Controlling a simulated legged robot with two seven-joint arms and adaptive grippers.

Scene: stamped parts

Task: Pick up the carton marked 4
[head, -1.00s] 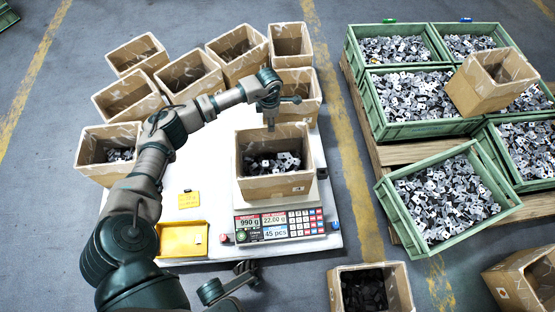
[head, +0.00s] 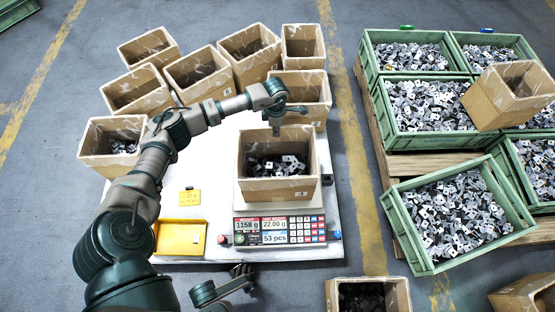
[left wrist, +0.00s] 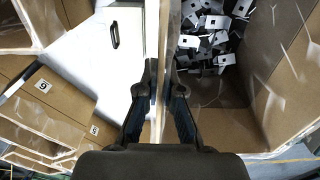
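A brown open carton (head: 262,190) with dark and silver stamped parts stands upright on the scale. A small white label on its front looks like a 4. My left gripper (head: 276,129) is at its far wall. In the left wrist view, the fingers of the left gripper (left wrist: 162,90) are on either side of the carton's wall (left wrist: 158,125), close against it, and appear shut on it. The scale (head: 280,230) shows 1158 g and 53 pcs. A dark part of my right gripper (head: 240,280) shows at the bottom; its fingers are unclear.
Several open cartons (head: 200,72) stand close behind and left of the scale, one (head: 312,88) just beyond the gripper. A yellow tray (head: 180,252) lies at front left. Green crates (head: 430,140) of parts are at right. Another carton (head: 335,292) is at the bottom.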

